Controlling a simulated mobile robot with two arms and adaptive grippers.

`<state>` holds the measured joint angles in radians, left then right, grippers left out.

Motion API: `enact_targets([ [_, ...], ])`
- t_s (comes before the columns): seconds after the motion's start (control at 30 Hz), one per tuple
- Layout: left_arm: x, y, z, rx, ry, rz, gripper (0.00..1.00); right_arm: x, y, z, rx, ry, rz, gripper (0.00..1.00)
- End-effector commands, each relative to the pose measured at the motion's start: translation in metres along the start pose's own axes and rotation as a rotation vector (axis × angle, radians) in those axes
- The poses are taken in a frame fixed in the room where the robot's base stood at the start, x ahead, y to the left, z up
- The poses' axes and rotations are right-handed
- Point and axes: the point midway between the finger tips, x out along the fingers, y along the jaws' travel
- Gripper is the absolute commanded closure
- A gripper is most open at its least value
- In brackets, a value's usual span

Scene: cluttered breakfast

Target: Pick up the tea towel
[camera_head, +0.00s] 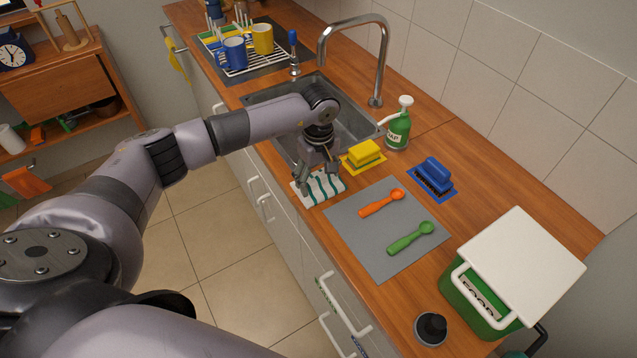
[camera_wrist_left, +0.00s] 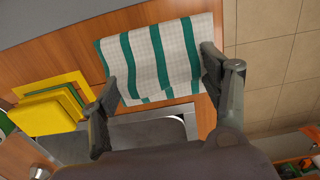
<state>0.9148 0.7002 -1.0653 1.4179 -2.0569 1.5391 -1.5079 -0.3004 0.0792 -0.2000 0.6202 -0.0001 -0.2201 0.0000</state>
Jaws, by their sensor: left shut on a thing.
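The tea towel (camera_head: 318,187) is white with green stripes. It lies on the wooden counter near its front edge, just before the sink. My left gripper (camera_head: 318,174) is over it from above. In the left wrist view the towel (camera_wrist_left: 160,62) sits between the two fingers of my left gripper (camera_wrist_left: 156,85), which are set wide apart at its two sides and shut on it. Whether the towel is clear of the counter cannot be told. My right gripper does not show in the head view.
A yellow sponge (camera_head: 362,155) lies right beside the towel, with a soap bottle (camera_head: 398,130) behind it. A grey mat (camera_head: 364,239) with orange (camera_head: 380,203) and green spoons (camera_head: 410,238) lies nearer. The sink (camera_head: 345,110) and tap (camera_head: 377,60) are beyond. A blue brush (camera_head: 434,173) and green bin (camera_head: 480,305) stand right.

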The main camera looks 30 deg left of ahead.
Motion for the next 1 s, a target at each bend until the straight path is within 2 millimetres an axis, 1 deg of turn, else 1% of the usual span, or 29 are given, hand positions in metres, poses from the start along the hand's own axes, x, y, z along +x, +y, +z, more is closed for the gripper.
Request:
enact_targets([
  [0.03,0.000,0.000,0.000,0.000,0.000,0.000,0.52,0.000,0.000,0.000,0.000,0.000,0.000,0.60],
  [0.13,0.000,0.000,0.000,0.000,0.000,0.000,0.58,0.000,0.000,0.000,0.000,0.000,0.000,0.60],
  [0.37,-0.001,0.000,0.000,0.000,0.000,0.001,0.58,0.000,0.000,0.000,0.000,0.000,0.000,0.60],
  [0.47,-0.004,0.001,0.000,0.000,0.001,0.001,0.58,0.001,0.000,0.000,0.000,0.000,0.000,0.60],
  [0.57,-0.011,0.001,-0.001,0.000,0.001,0.002,0.58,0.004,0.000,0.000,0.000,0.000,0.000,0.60],
  [0.67,-0.025,0.001,-0.001,0.001,0.002,0.004,0.58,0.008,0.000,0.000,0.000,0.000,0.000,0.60],
  [0.77,-0.044,0.002,-0.001,0.000,0.003,0.006,0.58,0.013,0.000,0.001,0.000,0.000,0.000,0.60],
  [1.0,-0.106,0.001,-0.001,0.000,0.004,0.007,0.58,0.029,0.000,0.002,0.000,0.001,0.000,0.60],
])
